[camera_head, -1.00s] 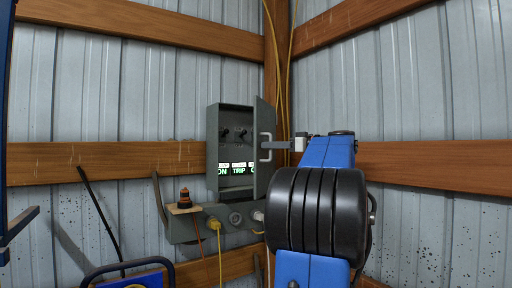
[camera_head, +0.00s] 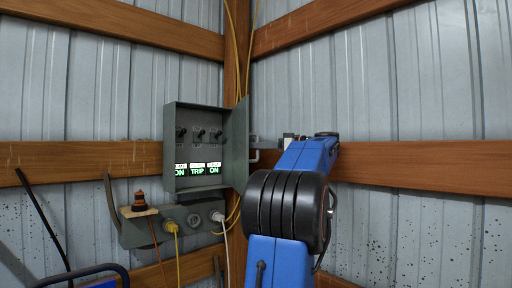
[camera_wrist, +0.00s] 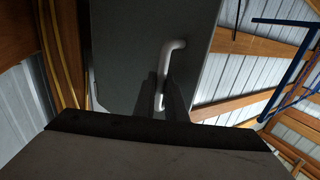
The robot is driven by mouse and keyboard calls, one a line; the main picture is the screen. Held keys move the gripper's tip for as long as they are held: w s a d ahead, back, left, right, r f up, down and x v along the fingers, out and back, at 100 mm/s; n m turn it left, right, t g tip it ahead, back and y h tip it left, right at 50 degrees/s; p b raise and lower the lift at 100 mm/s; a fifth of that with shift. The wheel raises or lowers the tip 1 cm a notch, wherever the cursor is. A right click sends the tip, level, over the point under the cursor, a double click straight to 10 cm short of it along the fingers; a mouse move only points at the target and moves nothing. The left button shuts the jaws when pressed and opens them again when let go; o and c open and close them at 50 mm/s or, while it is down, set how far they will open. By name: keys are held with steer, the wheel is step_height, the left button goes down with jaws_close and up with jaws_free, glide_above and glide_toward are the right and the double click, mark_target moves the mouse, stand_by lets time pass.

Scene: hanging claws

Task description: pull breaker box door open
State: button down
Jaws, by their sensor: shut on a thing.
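The grey breaker box (camera_head: 172,150) is on the wall left of centre in the head view. Its door (camera_head: 238,150) stands open, hinged on the right and seen at a steep angle. Inside are three dark switches (camera_head: 199,133) above lit labels reading ON, TRIP, ON. The door handle (camera_head: 254,157) is on the door's outer face. My gripper (camera_head: 262,143) is at the handle, right of the door. In the wrist view, the pale handle (camera_wrist: 168,62) runs down between the dark fingers of my gripper (camera_wrist: 163,98), which is shut on it. The handle's lower end is partly hidden.
Wooden beams (camera_head: 400,165) cross the corrugated metal walls, with a post and yellow cables (camera_head: 238,40) in the corner. A dark tubular frame (camera_head: 75,272) is at lower left.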

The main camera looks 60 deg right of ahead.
steer(key=c, duration=2)
jaws_free()
steer(key=shift+w+d, duration=0.1)
steer(key=shift+w, duration=0.05)
steer(key=v, duration=1.2)
